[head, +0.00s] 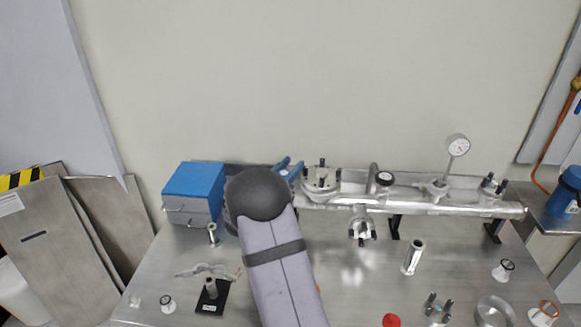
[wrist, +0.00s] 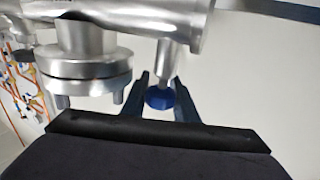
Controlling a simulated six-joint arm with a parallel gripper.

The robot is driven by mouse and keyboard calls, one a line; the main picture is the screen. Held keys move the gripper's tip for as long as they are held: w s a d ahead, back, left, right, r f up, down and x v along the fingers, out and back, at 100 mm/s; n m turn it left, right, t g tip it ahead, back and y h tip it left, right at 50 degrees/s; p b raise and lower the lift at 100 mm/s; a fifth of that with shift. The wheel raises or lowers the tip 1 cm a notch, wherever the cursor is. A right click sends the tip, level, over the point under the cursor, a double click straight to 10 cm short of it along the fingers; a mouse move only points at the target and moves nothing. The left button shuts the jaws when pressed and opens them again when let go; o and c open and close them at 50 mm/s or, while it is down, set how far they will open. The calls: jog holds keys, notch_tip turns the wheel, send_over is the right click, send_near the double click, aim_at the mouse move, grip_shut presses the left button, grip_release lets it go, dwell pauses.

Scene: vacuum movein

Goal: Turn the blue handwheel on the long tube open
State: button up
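The blue handwheel (wrist: 159,98) hangs from a short metal stem on the long tube (wrist: 165,12) in the wrist view. My gripper (wrist: 161,79) has one finger on each side of the wheel. The fingers are apart, with a small gap showing on the left of the wheel; contact on the right is hard to tell. In the head view, my gripper (head: 290,167) shows as two blue prongs at the left end of the long tube (head: 405,199). My arm hides the handwheel there.
A flanged port (wrist: 88,70) with bolts sits close left of my gripper in the wrist view. In the head view, a blue-topped box (head: 194,180) stands left of my arm. A dial gauge (head: 457,146) rises from the tube. Several small parts lie on the metal table (head: 340,280).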

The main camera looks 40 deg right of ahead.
jog(key=shift+t, duration=0.3)
jog(key=shift+w+a+r+n+t+y+b, duration=0.1)
jog(key=shift+w+a+n+t+y+b, duration=0.1)
jog(key=shift+n+t+y+b, duration=0.6)
jog(key=shift+w+a+f+n+t+y+b, duration=0.1)
jog(key=shift+w+n+t+y+b, duration=0.15)
jog(key=shift+n+t+y+b, duration=0.5)
jog(key=shift+w+a+r+n+t+y+b, duration=0.15)
jog(key=shift+n+t+y+b, duration=0.3)
jog(key=shift+n+t+b, duration=0.6)
jog(key=o, duration=0.8)
